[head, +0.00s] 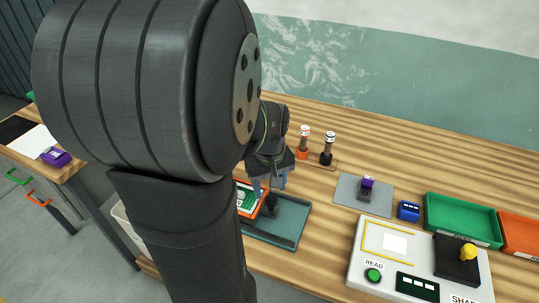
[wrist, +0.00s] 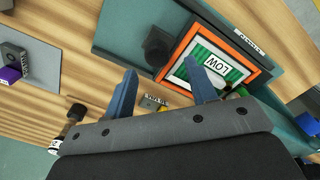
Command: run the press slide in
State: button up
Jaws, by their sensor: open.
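The press is a teal tray (head: 290,225) on the wooden table. I cannot tell which part is the slide itself. My gripper (head: 271,184) is open above the knob, fingers pointing down. In the wrist view the knob lies just beyond the gap between the fingertips (wrist: 160,70). My arm hides the left of the press.
Two handled stamps, orange-based (head: 303,150) and black-based (head: 326,155), stand behind the press. To the right are a grey mat (head: 348,195) with a purple-topped block (head: 367,184), a blue block (head: 408,210), a green tray (head: 461,220) and a white control panel (head: 362,258).

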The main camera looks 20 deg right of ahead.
aim_at(270, 198)
notch_tip(270, 198, up, 14)
jog(key=shift+f, duration=0.15)
dwell(0.3)
notch_tip(270, 198, down, 18)
jog(key=shift+r, duration=0.2)
jog(key=shift+s, duration=0.1)
